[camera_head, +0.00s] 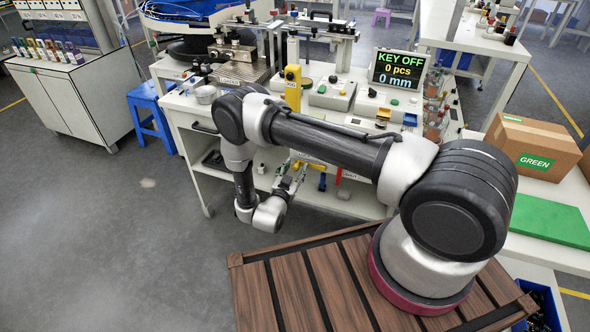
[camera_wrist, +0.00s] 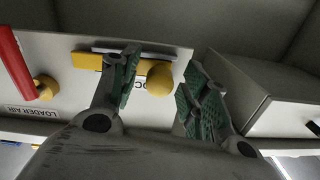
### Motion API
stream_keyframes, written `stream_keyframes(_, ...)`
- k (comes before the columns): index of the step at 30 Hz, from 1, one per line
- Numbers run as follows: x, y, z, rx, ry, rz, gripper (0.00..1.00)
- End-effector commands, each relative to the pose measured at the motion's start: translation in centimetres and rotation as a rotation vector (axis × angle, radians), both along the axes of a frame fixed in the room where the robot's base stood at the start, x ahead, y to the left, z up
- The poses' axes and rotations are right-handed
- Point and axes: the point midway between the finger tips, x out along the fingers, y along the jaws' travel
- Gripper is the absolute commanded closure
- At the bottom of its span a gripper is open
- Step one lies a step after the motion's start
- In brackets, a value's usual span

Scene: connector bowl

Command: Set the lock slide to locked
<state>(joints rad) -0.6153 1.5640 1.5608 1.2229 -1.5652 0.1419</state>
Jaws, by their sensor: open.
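The lock slide shows in the wrist view as a yellow bar (camera_wrist: 88,61) in a grey track, with a round yellow knob (camera_wrist: 160,80) to its right. A label beside the knob is partly hidden by my left finger, and only a few letters show. My gripper (camera_wrist: 162,74) is open, with one green-padded finger on each side of the knob. I see gaps beside the knob and cannot tell its depth between the fingers. In the head view my gripper (camera_head: 291,181) is small, low at the bench's lower shelf. Whether the slide is locked cannot be read.
A red lever (camera_wrist: 16,62) with a yellow end stands left of the slide, by a "LOADER AIR" label. A grey box (camera_wrist: 255,95) stands close on the right. The workbench display (camera_head: 399,70) reads KEY OFF, 0 pcs, 0 mm.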

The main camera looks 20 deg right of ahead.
Motion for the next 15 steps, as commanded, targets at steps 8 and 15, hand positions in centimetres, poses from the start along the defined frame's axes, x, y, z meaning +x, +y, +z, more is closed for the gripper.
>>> stream_keyframes(8, 0.06, -0.02, 0.0, 0.0, 0.0, 0.0, 0.63)
stream_keyframes(15, 0.04, -0.01, 0.0, 0.0, 0.0, 0.0, 1.0)
